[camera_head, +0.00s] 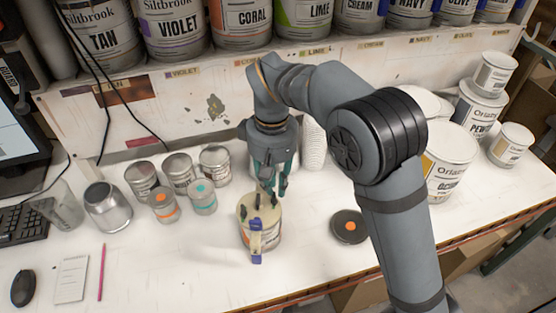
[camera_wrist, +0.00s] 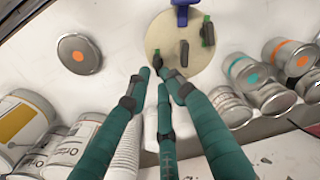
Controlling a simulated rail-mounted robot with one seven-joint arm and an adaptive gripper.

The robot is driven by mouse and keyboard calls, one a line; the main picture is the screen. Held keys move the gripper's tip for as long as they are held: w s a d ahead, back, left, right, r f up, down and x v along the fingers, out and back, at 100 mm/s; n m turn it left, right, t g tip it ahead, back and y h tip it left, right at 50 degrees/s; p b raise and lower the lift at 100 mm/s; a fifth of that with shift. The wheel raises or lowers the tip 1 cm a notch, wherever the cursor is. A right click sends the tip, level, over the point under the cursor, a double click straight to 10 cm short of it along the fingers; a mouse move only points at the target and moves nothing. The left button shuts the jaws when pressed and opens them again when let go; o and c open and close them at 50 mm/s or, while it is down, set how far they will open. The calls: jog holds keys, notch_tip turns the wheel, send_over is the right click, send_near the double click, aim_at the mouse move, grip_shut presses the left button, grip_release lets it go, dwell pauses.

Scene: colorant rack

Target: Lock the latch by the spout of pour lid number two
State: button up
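The pour lid (camera_head: 249,204) is a cream disc on a can (camera_head: 272,237) with an orange label mark. It also shows in the wrist view (camera_wrist: 187,68). A blue-purple spout part (camera_head: 256,256) is on its near side, seen at the top of the wrist view (camera_wrist: 182,13). Dark latch-like pieces stand on the lid, one beside the spout (camera_wrist: 208,32) and one nearer my fingers (camera_wrist: 157,60). A dark bar (camera_wrist: 184,53) is near the middle. No number is readable. My gripper (camera_head: 270,193) points down just above the lid's far side, its teal fingers apart and empty. Contact cannot be told.
A loose dark lid with an orange dot (camera_head: 349,226) lies right of the can. Small tins (camera_head: 202,197) and a metal cup (camera_head: 107,207) stand left. White cups (camera_head: 314,146) stand behind my gripper; large Oriam tins (camera_head: 451,160) are right. The front counter is mostly clear.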

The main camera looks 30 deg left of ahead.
notch_tip(320, 180, up, 12)
jog(key=d, duration=0.1)
jog(key=shift+w+f, duration=0.2)
jog(key=shift+w, duration=0.05)
jog(key=shift+d+f, duration=0.1)
jog(key=f, duration=0.4)
jog(key=a+f, duration=0.1)
jog(key=f, duration=0.8)
jog(key=shift+w+a+f, duration=0.1)
jog(key=shift+a+f, duration=0.05)
jog(key=shift+f, duration=0.1)
